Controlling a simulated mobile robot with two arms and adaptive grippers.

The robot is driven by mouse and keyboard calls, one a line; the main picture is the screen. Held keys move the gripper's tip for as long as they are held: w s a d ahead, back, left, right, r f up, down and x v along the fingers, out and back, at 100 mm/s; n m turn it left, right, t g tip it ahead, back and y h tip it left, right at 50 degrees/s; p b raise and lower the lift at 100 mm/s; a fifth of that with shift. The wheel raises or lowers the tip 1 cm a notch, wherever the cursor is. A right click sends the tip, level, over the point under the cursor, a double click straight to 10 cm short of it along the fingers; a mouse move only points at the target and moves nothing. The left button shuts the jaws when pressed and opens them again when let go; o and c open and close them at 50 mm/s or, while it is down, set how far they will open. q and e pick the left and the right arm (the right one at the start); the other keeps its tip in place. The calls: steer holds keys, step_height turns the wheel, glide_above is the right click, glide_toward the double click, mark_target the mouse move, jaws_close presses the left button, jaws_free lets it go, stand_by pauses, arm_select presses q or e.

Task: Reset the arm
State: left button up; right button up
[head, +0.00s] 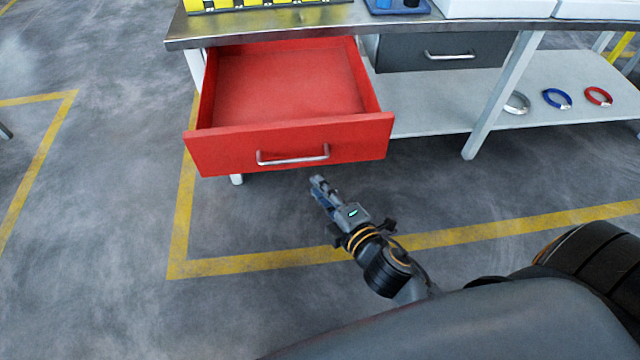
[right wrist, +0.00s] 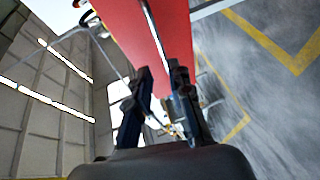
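My right gripper (head: 318,184) is in front of and below the red drawer (head: 285,142), apart from its front as far as the head view shows. In the right wrist view my right gripper (right wrist: 163,78) has its two dark fingers apart with nothing held between them. The red drawer (right wrist: 150,35) shows beyond the fingertips there. In the head view the drawer is pulled out, empty inside, with a metal handle (head: 293,156) on its front. My left gripper is in neither view.
The workbench (head: 400,22) carries a yellow item (head: 270,4), a blue tray (head: 398,7) and white boxes. A grey drawer (head: 445,50) is shut. Coils, including a blue one (head: 557,98) and a red one (head: 598,96), lie on the lower shelf.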

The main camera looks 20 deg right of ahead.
steer(key=shift+f, duration=0.1)
steer(key=s+d+f+m+g+h, duration=0.1)
steer(key=s+d+f+m+g, duration=0.2)
steer(key=f, duration=0.7)
steer(key=s+f+m+g+h, duration=0.1)
steer(key=s+f+m+g, duration=0.3)
steer(key=f, duration=0.6)
steer(key=s+d+f+m+g+h, duration=0.1)
steer(key=s+d+f+m+g, duration=0.3)
steer(key=f, duration=0.6)
steer(key=s+a+f+m+g+y, duration=0.1)
steer(key=s+a+f+m+g, duration=0.3)
steer(key=s+f, duration=0.5)
arm_select(q)
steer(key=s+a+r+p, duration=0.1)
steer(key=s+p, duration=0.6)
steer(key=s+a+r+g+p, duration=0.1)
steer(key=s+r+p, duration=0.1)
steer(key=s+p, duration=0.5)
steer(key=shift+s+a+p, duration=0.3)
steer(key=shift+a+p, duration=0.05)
steer(key=shift+p, duration=0.1)
arm_select(e)
steer(key=s+d+r, duration=0.1)
steer(key=s+r, duration=0.1)
steer(key=s, duration=0.6)
steer(key=s+d+r+m, duration=0.1)
steer(key=s+r, duration=0.1)
steer(key=s, duration=0.5)
steer(key=shift+s+d, duration=0.4)
